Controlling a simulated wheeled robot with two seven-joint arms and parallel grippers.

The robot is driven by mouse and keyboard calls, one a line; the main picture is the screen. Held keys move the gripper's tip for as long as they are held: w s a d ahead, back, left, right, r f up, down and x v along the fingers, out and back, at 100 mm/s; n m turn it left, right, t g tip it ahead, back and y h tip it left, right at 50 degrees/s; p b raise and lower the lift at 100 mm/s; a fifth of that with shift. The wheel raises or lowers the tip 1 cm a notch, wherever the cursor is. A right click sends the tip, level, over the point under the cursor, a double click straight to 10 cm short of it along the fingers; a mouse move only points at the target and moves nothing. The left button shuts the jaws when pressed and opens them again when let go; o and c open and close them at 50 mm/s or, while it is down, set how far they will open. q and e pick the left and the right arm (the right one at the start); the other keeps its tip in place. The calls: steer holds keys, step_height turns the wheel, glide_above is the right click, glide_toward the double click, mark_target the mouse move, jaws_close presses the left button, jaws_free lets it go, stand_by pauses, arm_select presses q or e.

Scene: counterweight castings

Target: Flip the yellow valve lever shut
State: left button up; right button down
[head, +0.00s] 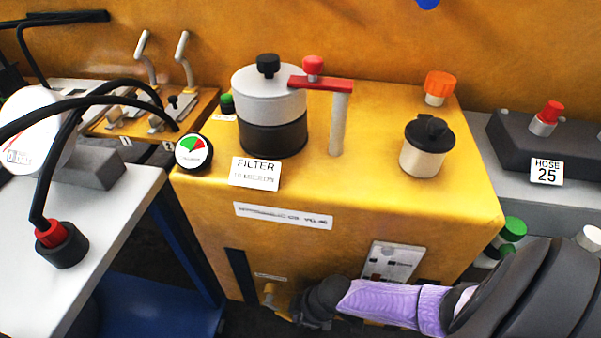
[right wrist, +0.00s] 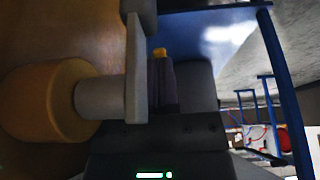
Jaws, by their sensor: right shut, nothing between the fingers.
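A small yellow part (head: 270,295), which looks like the valve lever, shows low on the front of the yellow cabinet (head: 440,225). My right gripper (head: 300,308) is shut and empty. It is just right of this yellow part and partly overlaps it, so I cannot tell whether they touch. In the right wrist view a yellow-orange round piece (right wrist: 48,100) on a grey stem (right wrist: 97,97) lies left of the fingers. A small yellow tip (right wrist: 160,53) shows beyond the dark finger parts. The lever's full shape and angle are hidden. My left gripper is not in view.
A filter housing (head: 270,133) with a red-handled bar (head: 322,84) stands on the cabinet. A pressure gauge (head: 193,152) sits at its left edge. A grey table (head: 125,205) with black hoses stands at left. A dark block labelled HOSE 25 (head: 510,145) is at right.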

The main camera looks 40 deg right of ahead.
steer(key=shift+b+x, duration=0.5)
steer(key=shift+x, duration=0.45)
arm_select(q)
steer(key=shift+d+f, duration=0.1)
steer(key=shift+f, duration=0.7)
arm_select(e)
steer(key=shift+w+a+f, duration=0.15)
steer(key=shift+w+f, duration=0.05)
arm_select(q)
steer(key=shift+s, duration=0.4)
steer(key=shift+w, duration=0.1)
arm_select(e)
steer(key=shift+r, duration=0.25)
arm_select(q)
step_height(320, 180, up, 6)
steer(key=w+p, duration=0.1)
steer(key=p, duration=0.5)
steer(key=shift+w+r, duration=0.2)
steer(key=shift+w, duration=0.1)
arm_select(e)
steer(key=v, duration=0.9)
steer(key=shift+s, duration=0.15)
